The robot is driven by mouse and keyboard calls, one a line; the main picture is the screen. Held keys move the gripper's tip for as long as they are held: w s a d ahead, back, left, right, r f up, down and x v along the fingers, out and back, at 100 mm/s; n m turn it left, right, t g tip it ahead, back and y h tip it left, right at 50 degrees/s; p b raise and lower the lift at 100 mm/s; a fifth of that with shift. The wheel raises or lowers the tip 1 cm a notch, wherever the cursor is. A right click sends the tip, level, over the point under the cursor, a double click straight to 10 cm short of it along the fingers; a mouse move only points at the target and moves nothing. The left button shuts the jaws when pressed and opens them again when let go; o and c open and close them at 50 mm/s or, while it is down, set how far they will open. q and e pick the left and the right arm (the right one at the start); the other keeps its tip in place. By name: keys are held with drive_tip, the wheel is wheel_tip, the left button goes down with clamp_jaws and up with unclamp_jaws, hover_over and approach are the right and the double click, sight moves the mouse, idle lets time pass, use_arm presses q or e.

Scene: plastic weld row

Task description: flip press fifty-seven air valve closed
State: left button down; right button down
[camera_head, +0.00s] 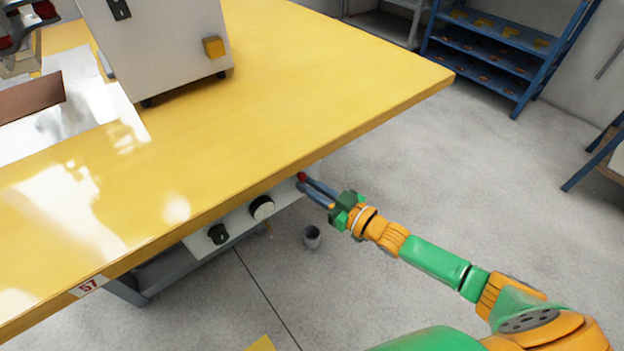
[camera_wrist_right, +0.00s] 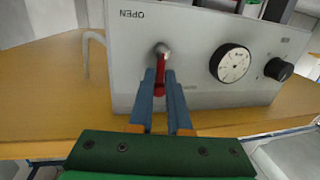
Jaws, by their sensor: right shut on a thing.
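The table edge carries a label "57" (camera_head: 88,286). Under that edge hangs a pale control panel (camera_head: 236,222), also large in the right wrist view (camera_wrist_right: 210,85). At the panel's far end is the air valve's red lever (camera_head: 302,175); in the right wrist view the lever (camera_wrist_right: 161,69) runs from a metal pivot down between my fingers. The word OPEN (camera_wrist_right: 132,14) shows upside down at the upper left of it. My right gripper (camera_head: 311,189) is shut on the lever, and its fingers (camera_wrist_right: 163,84) hide part of it. My left gripper is not in view.
A dial (camera_head: 262,208) and a black knob (camera_head: 218,234) sit beside the lever on the panel. A white box with a yellow button (camera_head: 213,47) stands on the yellow table (camera_head: 300,80). A grey cup (camera_head: 312,237) is on the floor. A blue shelf (camera_head: 480,68) stands behind.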

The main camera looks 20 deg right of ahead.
drive_tip(key=c, duration=0.9)
unclamp_jaws()
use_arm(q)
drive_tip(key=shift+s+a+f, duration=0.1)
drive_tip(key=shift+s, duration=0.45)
use_arm(e)
drive_tip(key=shift+o, duration=0.2)
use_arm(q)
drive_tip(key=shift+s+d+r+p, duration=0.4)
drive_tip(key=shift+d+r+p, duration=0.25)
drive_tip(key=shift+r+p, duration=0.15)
use_arm(e)
drive_tip(key=v, duration=0.7)
